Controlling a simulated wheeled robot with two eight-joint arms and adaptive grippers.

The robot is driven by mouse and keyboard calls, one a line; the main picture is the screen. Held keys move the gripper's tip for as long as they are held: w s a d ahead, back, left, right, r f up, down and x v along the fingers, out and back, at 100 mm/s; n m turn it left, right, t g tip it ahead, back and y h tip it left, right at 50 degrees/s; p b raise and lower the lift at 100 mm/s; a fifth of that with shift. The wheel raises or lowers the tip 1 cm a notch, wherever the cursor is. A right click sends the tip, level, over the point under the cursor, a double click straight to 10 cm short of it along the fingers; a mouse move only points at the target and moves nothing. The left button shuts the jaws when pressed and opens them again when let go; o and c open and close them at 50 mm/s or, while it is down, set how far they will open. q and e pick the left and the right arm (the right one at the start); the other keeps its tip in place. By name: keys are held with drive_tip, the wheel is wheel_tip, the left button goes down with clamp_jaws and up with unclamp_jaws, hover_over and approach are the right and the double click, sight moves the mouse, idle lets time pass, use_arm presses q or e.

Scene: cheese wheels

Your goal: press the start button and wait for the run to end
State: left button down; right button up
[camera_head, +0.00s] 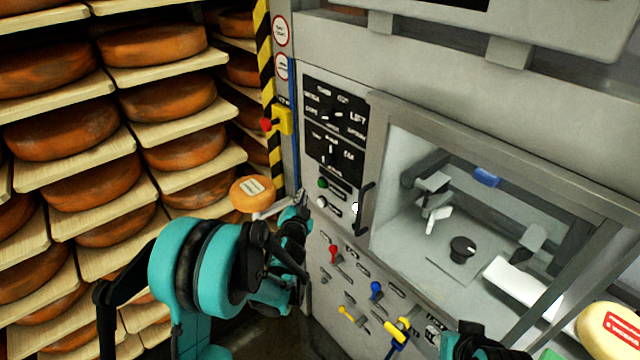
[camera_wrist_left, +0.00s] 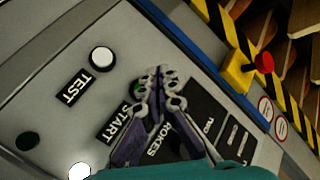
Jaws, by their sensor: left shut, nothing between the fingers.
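The closed fingers also show in the left wrist view (camera_wrist_left: 158,80). I cannot tell whether they touch the button. Only part of my right arm shows at the bottom of the head view.
A white TEST button (camera_wrist_left: 102,60) sits near the start button. A lit white lamp (camera_head: 355,208) is on the panel. A yellow box with a red button (camera_head: 281,120) is above, left. Cheese racks (camera_head: 60,175) fill the left. A glazed chamber (camera_head: 500,220) is at right.

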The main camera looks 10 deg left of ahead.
sight(321, 184)
use_arm(q)
drive_tip(key=shift+w+d, duration=0.6)
drive_tip(key=shift+w, duration=0.15)
drive_tip(key=shift+w+d, duration=0.55)
drive_tip(key=shift+w, duration=0.2)
drive_tip(key=shift+w+d, duration=0.1)
idle(0.3)
drive_tip(key=shift+w+d+b, duration=0.2)
drive_tip(key=shift+w+b, duration=0.05)
drive_tip(key=shift+b, duration=0.05)
